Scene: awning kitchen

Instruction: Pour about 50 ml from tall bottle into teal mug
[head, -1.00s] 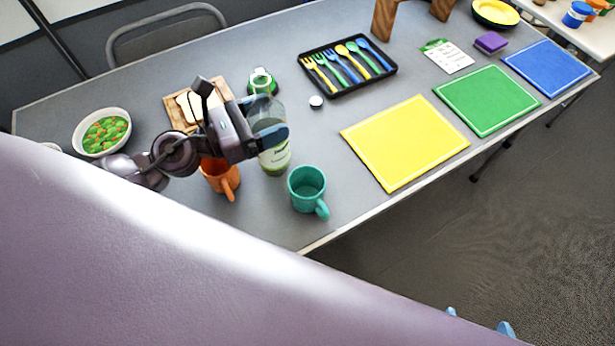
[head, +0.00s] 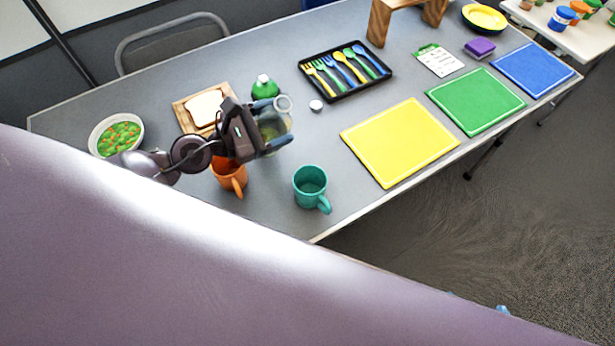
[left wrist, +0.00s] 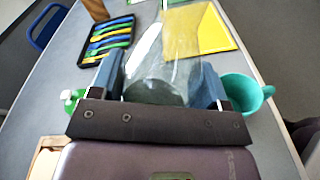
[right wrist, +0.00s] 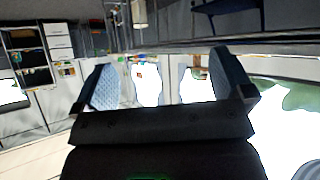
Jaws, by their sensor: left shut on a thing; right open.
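My left gripper (head: 272,140) is shut on the tall bottle (head: 281,120), a clear bottle with some greenish liquid, above the table behind the teal mug. The bottle looks foreshortened and tilted; I cannot tell exactly which way its mouth points. In the left wrist view the clear bottle (left wrist: 160,70) fills the space between the fingers (left wrist: 163,85). The teal mug (head: 310,187) stands upright near the table's front edge, handle toward lower right, apart from the bottle. It also shows in the left wrist view (left wrist: 236,92). My right gripper (right wrist: 160,85) is open and empty, away from the table.
An orange mug (head: 229,176) stands close beneath my left gripper. Behind are a green bottle (head: 264,87), a bread board (head: 183,118), a white cap (head: 316,105) and a cutlery tray (head: 346,91). A yellow mat (head: 400,142) lies right; a bowl (head: 95,134) is left.

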